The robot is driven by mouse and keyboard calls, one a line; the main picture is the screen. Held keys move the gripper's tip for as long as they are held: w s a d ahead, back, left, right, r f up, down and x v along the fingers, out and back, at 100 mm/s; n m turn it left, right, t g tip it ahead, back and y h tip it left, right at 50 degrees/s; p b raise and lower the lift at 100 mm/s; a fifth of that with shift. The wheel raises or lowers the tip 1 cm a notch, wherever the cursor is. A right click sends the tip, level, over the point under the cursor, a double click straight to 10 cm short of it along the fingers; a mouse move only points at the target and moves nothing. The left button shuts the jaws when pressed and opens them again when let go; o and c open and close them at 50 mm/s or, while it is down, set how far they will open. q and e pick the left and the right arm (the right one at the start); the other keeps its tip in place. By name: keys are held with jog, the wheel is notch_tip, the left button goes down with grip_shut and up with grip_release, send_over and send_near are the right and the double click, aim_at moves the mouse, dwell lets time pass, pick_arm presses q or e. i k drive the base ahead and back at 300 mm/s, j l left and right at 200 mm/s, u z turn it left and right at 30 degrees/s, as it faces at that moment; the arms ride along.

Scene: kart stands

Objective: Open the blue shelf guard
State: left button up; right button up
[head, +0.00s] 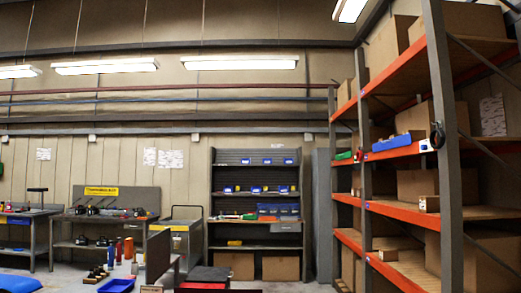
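A long blue piece (391,143), which looks like the blue shelf guard, sits along the front edge of an orange-beamed shelf on the tall rack at the right. A grey upright post stands to its right, and a small white object (426,145) is beside it. A smaller green piece (343,155) lies further left on the same shelf level. The blue piece is small in view, so its hinge or catch cannot be made out. Neither of my grippers shows in the head view.
The rack (447,180) holds several cardboard boxes. A grey shelf unit (255,158) with blue bins stands at the back wall. Workbenches (105,217) are at the left. A blue tray (117,285) and a red-topped item (209,274) are low in front.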

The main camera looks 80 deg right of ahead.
aim_at(405, 139)
jog(key=z, duration=3.65)
jog(key=i+l+z, duration=0.25)
jog(key=i, duration=0.2)
jog(key=i+l+z, duration=0.25)
jog(key=i, duration=0.2)
jog(key=i+l+u, duration=0.1)
jog(key=i, duration=0.25)
jog(key=i+l+u, duration=0.1)
jog(key=i, duration=0.3)
jog(key=i+j+u, duration=0.1)
jog(key=i+u, duration=0.35)
jog(key=i, duration=0.15)
jog(key=i+l+u, duration=0.1)
jog(key=i+u, duration=0.5)
jog(key=i, duration=0.35)
jog(key=i+l+u, duration=0.2)
jog(key=i, duration=0.3)
jog(key=i+l+u, duration=0.15)
jog(key=i, duration=0.35)
